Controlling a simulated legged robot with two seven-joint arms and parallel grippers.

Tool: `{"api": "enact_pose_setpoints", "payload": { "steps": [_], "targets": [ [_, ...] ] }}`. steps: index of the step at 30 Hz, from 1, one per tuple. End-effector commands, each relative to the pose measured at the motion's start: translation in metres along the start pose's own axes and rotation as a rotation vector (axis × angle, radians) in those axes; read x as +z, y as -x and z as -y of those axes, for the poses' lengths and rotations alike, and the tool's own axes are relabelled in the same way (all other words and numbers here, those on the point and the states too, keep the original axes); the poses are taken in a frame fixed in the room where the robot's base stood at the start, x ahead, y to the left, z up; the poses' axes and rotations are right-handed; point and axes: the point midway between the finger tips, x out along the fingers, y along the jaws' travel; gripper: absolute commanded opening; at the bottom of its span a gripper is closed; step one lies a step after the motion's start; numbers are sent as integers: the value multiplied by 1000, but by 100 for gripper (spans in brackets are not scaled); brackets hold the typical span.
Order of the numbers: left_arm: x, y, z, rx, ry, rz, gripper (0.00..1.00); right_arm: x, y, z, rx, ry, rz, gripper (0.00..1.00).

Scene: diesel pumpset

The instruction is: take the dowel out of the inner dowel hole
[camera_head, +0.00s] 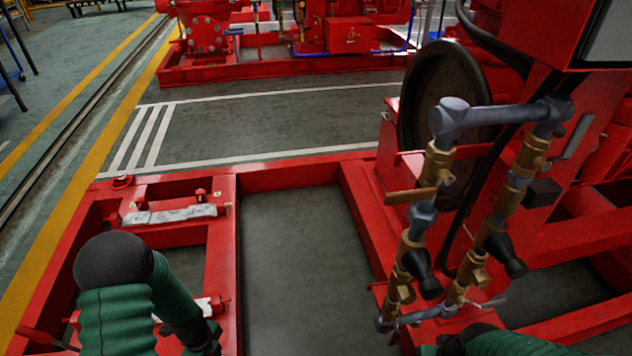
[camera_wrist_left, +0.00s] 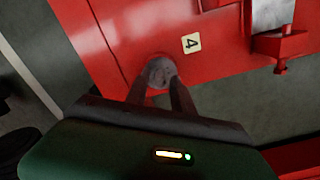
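The hole itself is not clearly visible. In the head view my green left arm covers the near part of the red frame (camera_head: 222,250), and the gripper tips and dowel are hidden. Only a green part of my right arm shows at the bottom edge; its gripper is out of view.
A grey-white metal plate (camera_head: 170,214) lies across the frame beyond my left arm. Pipework with brass valves (camera_head: 437,160) and a dark flywheel (camera_head: 440,95) stand at right. The grey floor (camera_head: 290,260) inside the frame is clear. Another red machine (camera_head: 345,35) stands behind.

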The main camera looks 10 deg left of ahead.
Motion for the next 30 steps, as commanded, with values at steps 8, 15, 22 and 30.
{"api": "enact_pose_setpoints", "payload": {
  "steps": [8,15,22,30],
  "targets": [
    [0,-2,0,-1,1,0,29,0,0,0,0,0,0,35],
    [0,-2,0,-1,1,0,29,0,0,0,0,0,0,35],
    [0,-1,0,0,0,-1,29,-2,7,0,0,0,0,35],
    [0,-2,0,-1,1,0,29,-2,6,0,0,0,0,35]
  ]
}}
